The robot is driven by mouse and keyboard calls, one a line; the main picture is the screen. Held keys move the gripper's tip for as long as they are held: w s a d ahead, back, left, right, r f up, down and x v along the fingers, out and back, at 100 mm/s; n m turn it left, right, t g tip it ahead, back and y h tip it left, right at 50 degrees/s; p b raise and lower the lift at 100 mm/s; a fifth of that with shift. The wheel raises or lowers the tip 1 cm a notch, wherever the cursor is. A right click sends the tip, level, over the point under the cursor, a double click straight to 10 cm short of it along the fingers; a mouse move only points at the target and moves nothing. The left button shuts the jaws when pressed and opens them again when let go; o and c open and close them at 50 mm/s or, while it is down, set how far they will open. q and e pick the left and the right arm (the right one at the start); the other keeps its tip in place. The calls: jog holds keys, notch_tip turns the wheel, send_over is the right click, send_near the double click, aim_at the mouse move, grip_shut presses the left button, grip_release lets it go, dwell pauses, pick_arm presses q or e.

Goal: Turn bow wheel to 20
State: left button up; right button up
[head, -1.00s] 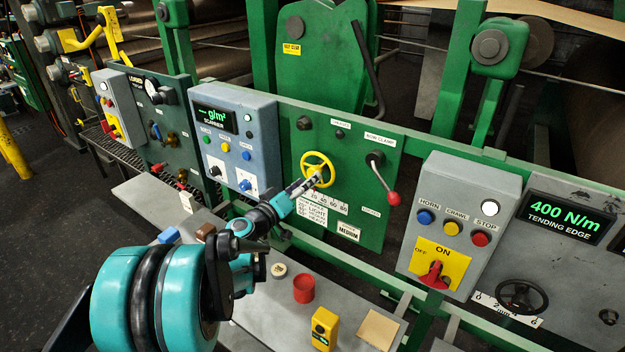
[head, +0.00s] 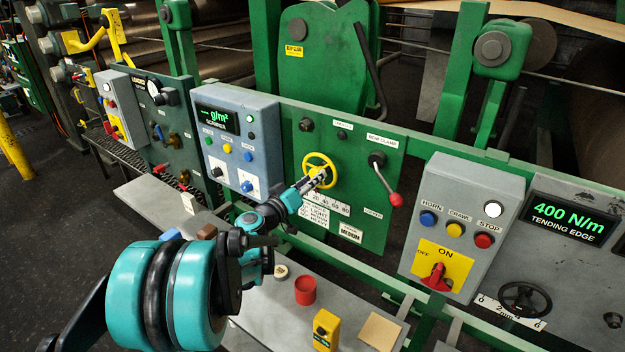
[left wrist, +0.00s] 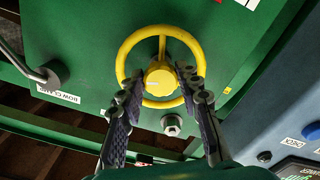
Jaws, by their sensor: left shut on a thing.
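The yellow bow wheel (head: 319,155) is mounted on a green panel (head: 365,155) in the head view. A white scale strip (head: 333,206) with 20, 40, 60 and 80 lies just below it, partly covered by my gripper. My left gripper (head: 318,176) reaches the wheel from the lower left and is shut on it. In the left wrist view, the wheel (left wrist: 122,58) shows its round hub and one spoke toward the top. The fingers (left wrist: 158,88) lie on either side of the hub, inside and across the rim. I cannot read where the wheel points.
A red-knobbed bow clamp lever (head: 393,199) is right of the wheel. A grey scanner box (head: 238,135) stands to its left, and a grey HORN/CRAWL/STOP box (head: 465,225) to the right. A red cup (head: 305,291) and yellow device (head: 325,330) sit on the shelf below.

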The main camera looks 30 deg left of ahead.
pick_arm(q)
jog(key=m, duration=0.3)
jog(key=shift+a+m, duration=0.1)
jog(key=shift+m, duration=0.3)
jog(key=o, duration=1.2)
jog(key=shift+c, duration=0.2)
jog(key=s, duration=1.2)
jog(key=shift+a, duration=0.45)
